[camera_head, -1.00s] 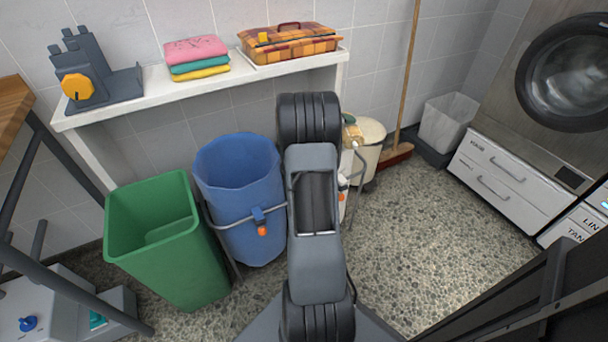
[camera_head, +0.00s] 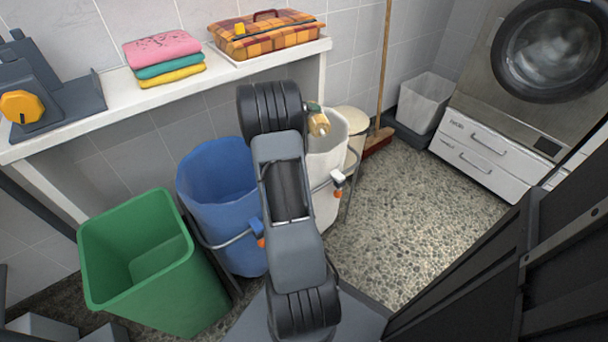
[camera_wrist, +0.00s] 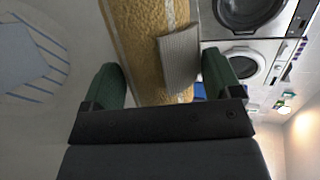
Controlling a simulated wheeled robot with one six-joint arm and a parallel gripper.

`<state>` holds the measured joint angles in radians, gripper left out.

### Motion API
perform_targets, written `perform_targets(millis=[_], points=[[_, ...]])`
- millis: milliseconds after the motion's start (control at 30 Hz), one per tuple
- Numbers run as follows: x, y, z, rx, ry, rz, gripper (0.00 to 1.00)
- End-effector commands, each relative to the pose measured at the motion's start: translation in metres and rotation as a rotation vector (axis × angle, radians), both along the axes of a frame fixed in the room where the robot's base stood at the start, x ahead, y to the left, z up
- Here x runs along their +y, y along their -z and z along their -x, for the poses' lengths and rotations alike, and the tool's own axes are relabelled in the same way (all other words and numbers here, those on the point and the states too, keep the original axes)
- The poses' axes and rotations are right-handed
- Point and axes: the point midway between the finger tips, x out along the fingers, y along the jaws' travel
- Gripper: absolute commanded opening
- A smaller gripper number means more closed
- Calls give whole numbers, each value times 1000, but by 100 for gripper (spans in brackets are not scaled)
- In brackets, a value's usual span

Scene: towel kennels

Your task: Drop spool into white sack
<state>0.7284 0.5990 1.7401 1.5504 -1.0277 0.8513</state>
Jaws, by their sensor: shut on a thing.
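The tan spool (camera_head: 319,124) is held at the end of my arm, over the opening of the white sack (camera_head: 325,168) near its far left rim. My gripper (camera_head: 313,108) is shut on it; my arm hides part of the sack. In the wrist view the spool (camera_wrist: 145,40) is a large yellow-tan shape between the green fingers of my gripper (camera_wrist: 162,82). A grey ribbed piece crosses it. A pale surface with a blue-striped patch fills the left; I cannot tell what it is.
A blue sack (camera_head: 218,180) and a green bin (camera_head: 150,265) stand left of the white sack. A white bucket (camera_head: 356,125), broom (camera_head: 380,138) and pale bin (camera_head: 424,102) stand behind and right. The shelf (camera_head: 120,105) holds folded towels (camera_head: 163,55) and a plaid basket (camera_head: 265,35). Floor at right is clear.

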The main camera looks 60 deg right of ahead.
Motion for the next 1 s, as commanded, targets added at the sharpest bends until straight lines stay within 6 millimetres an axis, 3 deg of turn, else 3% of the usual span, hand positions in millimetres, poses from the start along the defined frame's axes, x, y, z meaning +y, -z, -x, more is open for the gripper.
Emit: perform_targets(millis=[100, 300, 633, 667, 800, 1000], points=[[0, 18, 0, 1, -1, 1, 49], [-1, 34, 1, 1, 1, 1, 49], [-2, 35, 2, 1, 3, 1, 49], [-2, 35, 2, 1, 3, 1, 87], [-2, 35, 2, 1, 4, 0, 100], [-2, 35, 2, 1, 4, 0, 100]])
